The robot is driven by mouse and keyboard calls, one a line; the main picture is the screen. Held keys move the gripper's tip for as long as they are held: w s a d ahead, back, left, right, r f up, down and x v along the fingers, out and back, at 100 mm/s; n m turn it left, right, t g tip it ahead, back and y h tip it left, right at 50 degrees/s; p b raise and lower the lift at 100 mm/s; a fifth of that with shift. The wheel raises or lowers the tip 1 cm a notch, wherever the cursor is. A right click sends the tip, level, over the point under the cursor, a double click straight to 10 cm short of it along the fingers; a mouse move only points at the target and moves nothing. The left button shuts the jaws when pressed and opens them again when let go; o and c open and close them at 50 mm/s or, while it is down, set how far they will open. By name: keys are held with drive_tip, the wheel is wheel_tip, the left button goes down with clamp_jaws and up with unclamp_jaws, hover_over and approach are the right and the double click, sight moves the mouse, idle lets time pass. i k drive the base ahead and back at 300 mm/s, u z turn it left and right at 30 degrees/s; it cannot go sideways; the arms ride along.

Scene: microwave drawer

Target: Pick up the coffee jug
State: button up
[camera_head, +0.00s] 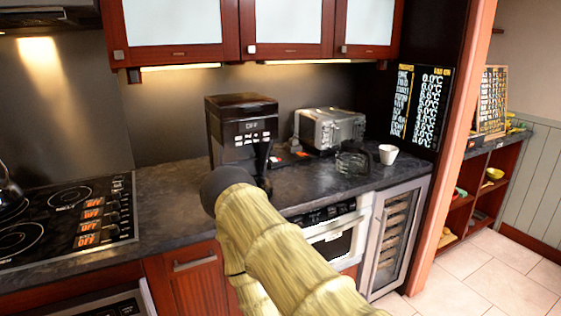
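The coffee jug (352,161) is a dark, see-through glass pot. It stands upright on the dark counter in front of the silver toaster, beside a white cup. My arm reaches up from the bottom of the picture. My gripper (263,166) is a dark shape beyond the arm's black end, in front of the coffee machine and well to the left of the jug. It overlaps the dark machine, and its fingers are too small and dark to tell apart. The jug is clear of it.
A black coffee machine (241,124) and a silver toaster (329,128) stand along the back of the counter (170,190). The white cup (388,154) is right of the jug. A cooktop (75,215) is at left. Upper cabinets (180,50) hang above.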

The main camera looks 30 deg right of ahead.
sight(349, 162)
drive_tip(key=u, duration=1.25)
drive_tip(key=k, duration=1.05)
drive_tip(key=z, duration=1.55)
